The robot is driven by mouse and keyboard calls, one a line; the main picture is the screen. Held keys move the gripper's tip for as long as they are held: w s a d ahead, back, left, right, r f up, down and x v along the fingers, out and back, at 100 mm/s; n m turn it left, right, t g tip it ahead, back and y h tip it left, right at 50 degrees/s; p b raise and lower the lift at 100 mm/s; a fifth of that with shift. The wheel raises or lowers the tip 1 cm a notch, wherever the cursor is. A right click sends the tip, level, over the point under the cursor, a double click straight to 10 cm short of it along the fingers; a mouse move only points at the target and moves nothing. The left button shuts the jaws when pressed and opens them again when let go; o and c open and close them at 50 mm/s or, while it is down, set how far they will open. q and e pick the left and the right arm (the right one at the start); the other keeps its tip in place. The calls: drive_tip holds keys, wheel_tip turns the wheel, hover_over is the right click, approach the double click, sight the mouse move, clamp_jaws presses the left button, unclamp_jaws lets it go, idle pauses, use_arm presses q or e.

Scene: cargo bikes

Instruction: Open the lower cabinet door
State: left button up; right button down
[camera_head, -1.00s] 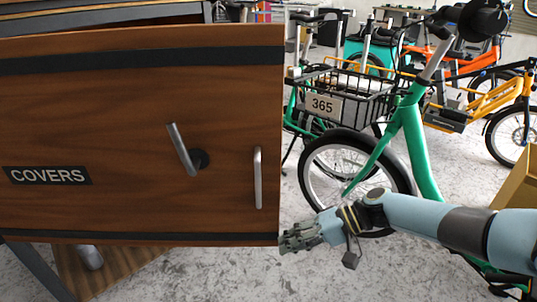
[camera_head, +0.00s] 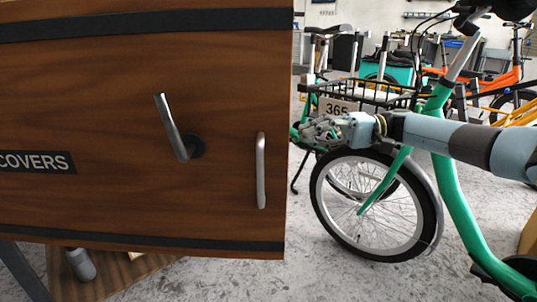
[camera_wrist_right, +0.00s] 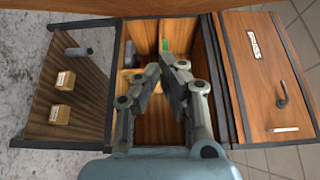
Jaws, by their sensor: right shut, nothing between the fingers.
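The wooden door (camera_head: 100,100) marked COVERS fills the left of the head view. It has a slanted metal lever (camera_head: 172,125) and an upright bar handle (camera_head: 261,170) near its right edge. A similar panel (camera_wrist_right: 265,70) with label and handles is at the right of the right wrist view, beside an open wooden compartment (camera_wrist_right: 155,128) with small items inside. I cannot tell which edge the door swings on. My right gripper (camera_head: 318,132) is shut and empty, just right of the door's edge; in the wrist view its fingers (camera_wrist_right: 165,75) are in front of the compartment. My left gripper is not visible.
A green cargo bike (camera_head: 440,180) stands close on the right, its front wheel below my right arm. A wooden lower shelf (camera_head: 118,272) carries a metal cylinder (camera_head: 80,264); the wrist view also shows small boxes (camera_wrist_right: 64,80). Grey floor (camera_head: 310,270) is clear below.

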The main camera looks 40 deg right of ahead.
sight(268, 147)
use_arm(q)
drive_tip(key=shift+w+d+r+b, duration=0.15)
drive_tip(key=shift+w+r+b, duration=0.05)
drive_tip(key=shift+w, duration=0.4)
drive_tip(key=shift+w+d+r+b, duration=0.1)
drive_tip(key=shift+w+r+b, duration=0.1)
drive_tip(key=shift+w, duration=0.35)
use_arm(e)
drive_tip(key=a, duration=1.1)
drive_tip(key=shift+w, duration=0.35)
